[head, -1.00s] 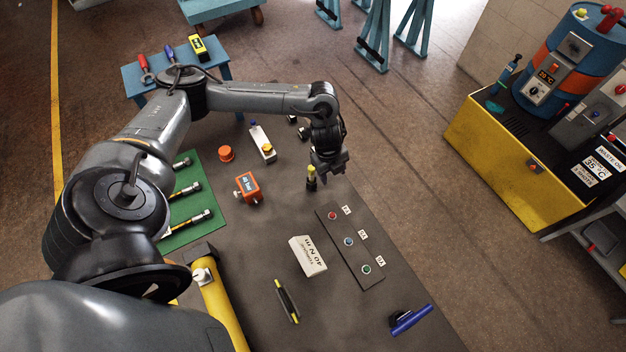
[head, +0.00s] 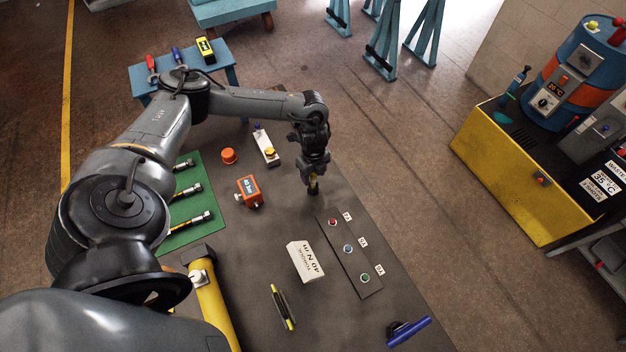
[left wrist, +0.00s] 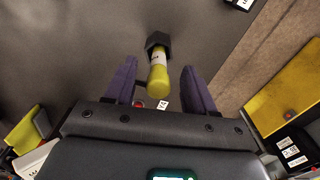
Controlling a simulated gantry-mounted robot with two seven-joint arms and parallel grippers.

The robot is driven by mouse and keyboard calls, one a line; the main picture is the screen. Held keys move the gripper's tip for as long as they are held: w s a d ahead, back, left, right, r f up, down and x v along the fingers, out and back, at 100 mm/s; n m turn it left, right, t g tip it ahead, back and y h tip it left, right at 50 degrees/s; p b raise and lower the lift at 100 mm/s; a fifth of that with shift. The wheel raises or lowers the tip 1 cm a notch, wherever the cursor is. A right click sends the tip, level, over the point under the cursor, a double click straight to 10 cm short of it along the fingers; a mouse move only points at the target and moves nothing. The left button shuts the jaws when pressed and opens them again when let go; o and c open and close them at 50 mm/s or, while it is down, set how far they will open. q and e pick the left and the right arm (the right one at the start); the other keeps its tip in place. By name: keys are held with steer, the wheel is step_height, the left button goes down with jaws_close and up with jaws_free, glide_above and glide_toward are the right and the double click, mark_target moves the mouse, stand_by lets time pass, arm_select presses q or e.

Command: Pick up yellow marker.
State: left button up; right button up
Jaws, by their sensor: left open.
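The yellow marker (head: 314,184) stands upright on the dark table, below my left gripper (head: 312,176). In the left wrist view the yellow marker (left wrist: 158,76) is a yellow cylinder with a white band and a black hexagonal piece at its far end. My left gripper (left wrist: 159,64) is open there, with one purple-grey finger on each side of the marker. Gaps show on both sides, so the fingers look apart from it. My right gripper is not in view.
In front of the gripper lies a panel with red, blue and green buttons (head: 350,266), beside a white lettered block (head: 305,262). An orange gauge box (head: 249,191), an orange cap (head: 229,156) and a green mat (head: 196,222) with fittings lie to the left. The table's right edge is near.

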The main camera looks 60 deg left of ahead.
mark_target(313, 180)
arm_select(q)
steer(key=shift+d+f, duration=0.1)
steer(key=shift+f, duration=1.55)
steer(key=shift+c, duration=0.5)
jaws_close()
